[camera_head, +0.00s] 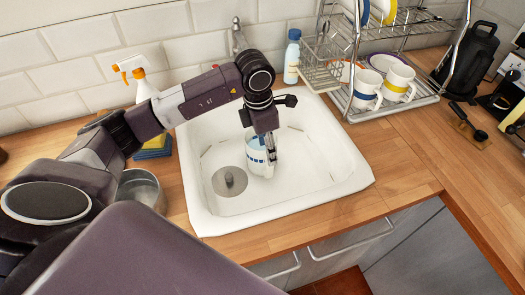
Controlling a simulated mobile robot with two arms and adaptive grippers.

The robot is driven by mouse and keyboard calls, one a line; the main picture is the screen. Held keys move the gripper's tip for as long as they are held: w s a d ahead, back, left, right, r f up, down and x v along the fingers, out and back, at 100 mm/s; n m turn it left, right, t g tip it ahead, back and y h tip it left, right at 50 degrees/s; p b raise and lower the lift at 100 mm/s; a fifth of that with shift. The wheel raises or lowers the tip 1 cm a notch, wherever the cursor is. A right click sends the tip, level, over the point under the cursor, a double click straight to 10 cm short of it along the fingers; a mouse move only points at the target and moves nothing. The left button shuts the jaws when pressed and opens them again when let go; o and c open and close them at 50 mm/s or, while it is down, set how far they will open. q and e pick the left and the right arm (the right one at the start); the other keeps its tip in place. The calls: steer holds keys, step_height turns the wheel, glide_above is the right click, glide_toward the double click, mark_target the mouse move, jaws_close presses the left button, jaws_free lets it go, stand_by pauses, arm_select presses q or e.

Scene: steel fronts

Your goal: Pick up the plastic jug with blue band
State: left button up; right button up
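A white vessel with blue marks (257,160), seemingly the plastic jug with blue band, stands in the white sink (325,188), right of the drain. My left gripper (269,150) reaches down from above to its upper part, with a finger along its right side. The gripper hides part of the vessel, and I cannot tell whether the fingers are closed on it. My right gripper is not in view.
A steel dish rack (388,108) with a blue-banded mug (367,90) and a yellow-banded mug (398,85) stands right of the sink. A blue-capped bottle (292,62) and an orange-topped spray bottle (143,85) stand behind. A metal pot (141,188) is left. The front-right counter is clear.

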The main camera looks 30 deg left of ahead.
mark_target(263, 156)
arm_select(q)
steer(key=shift+s+d+f+p, duration=0.15)
steer(key=shift+f+p, duration=0.15)
steer(key=shift+f, duration=0.6)
steer(key=f+p, duration=0.1)
steer(key=f, duration=0.1)
steer(key=f+p, duration=0.1)
steer(key=f, duration=0.1)
steer(key=shift+w+f, duration=0.2)
steer(key=shift+f, duration=0.4)
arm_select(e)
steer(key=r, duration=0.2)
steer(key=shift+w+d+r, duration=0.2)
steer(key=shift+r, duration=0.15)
arm_select(q)
steer(key=shift+c, duration=0.4)
jaws_close()
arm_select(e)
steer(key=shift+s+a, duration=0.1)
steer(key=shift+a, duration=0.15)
arm_select(q)
steer(key=shift+w+r, duration=0.1)
steer(key=shift+w, duration=0.05)
